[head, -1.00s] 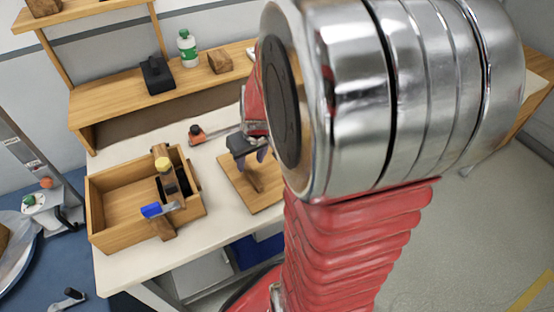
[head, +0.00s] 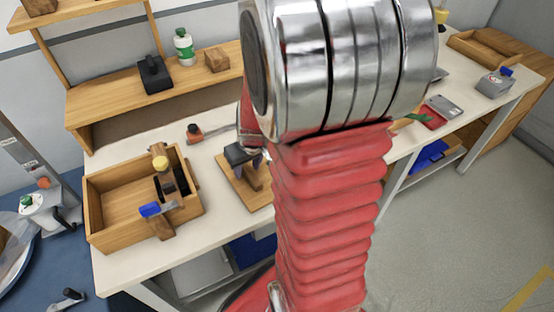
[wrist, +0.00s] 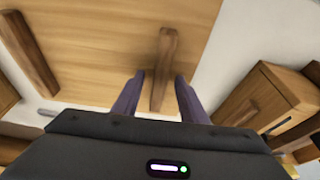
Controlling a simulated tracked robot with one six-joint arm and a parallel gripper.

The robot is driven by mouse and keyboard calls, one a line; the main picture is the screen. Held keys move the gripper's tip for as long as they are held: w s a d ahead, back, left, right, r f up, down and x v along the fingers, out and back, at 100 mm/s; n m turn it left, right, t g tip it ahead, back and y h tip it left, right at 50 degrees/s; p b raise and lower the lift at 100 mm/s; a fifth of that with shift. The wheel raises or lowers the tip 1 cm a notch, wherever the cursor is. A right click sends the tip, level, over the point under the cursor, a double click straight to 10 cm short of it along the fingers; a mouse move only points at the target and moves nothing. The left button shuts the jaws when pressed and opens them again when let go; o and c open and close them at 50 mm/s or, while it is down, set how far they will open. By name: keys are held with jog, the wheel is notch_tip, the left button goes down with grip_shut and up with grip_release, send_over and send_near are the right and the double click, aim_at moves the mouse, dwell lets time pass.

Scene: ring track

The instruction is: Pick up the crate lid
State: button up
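The crate lid (head: 236,188) is a flat wooden board with a raised wooden bar handle (head: 253,180), lying on the white bench to the right of the wooden crate (head: 95,210). My gripper (head: 252,164) is over the lid, fingers pointing down at the handle. In the wrist view, the lid (wrist: 100,40) fills the upper middle and its handle (wrist: 164,62) runs down between the purple fingertips. My gripper (wrist: 156,82) is open, with a gap on each side of the handle. My arm hides the lid's right side in the head view.
An orange-and-black tool (head: 196,133) lies behind the lid. A shelf with a black block (head: 155,76), green-labelled bottle (head: 184,47) and wooden block (head: 216,60) stands at the back.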

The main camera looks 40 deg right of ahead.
grip_shut()
dwell(0.4)
